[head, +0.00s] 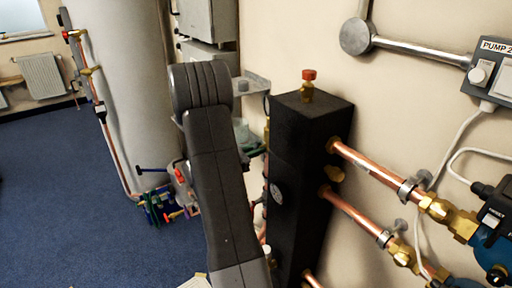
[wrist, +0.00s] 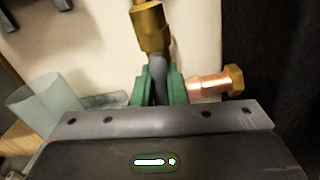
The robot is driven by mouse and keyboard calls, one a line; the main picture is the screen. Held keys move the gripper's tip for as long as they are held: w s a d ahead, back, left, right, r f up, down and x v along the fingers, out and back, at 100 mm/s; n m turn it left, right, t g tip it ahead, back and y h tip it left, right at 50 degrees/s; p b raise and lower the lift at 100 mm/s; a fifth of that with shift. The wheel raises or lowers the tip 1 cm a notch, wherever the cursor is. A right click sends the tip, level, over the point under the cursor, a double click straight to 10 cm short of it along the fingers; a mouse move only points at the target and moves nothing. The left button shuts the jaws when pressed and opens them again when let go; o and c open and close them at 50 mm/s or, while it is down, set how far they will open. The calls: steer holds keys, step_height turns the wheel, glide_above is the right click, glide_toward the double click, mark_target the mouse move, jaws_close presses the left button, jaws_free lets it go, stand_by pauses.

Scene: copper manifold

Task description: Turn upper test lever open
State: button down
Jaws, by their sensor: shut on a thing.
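In the wrist view, my gripper (wrist: 159,88) has its two green fingers closed on a dark grey lever (wrist: 158,68). The lever hangs below a brass valve body (wrist: 150,28), and its lower part is hidden between the fingers. A short copper stub with a brass cap (wrist: 215,82) sticks out just to the right of the fingers. In the head view my own arm covers most of the spot where the gripper works, so I cannot make out the lever there.
A tall black insulated block (head: 300,150) with a red-capped brass fitting (head: 308,85) stands right of my arm. Copper pipes (head: 375,165) run from it to the right. A translucent cup (wrist: 45,105) is left of my fingers. Blue floor (head: 60,190) is open at the left.

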steer(key=shift+n+p, duration=0.3)
steer(key=shift+n, duration=0.5)
steer(key=shift+f, duration=0.1)
steer(key=c, duration=1.5)
jaws_free()
steer(key=shift+o, duration=0.2)
steer(key=shift+a, duration=0.1)
steer(key=b+v, duration=0.2)
steer(key=v, duration=1.1)
steer(key=shift+s+a, duration=0.25)
steer(key=p+x, duration=0.2)
steer(key=x, duration=1.2)
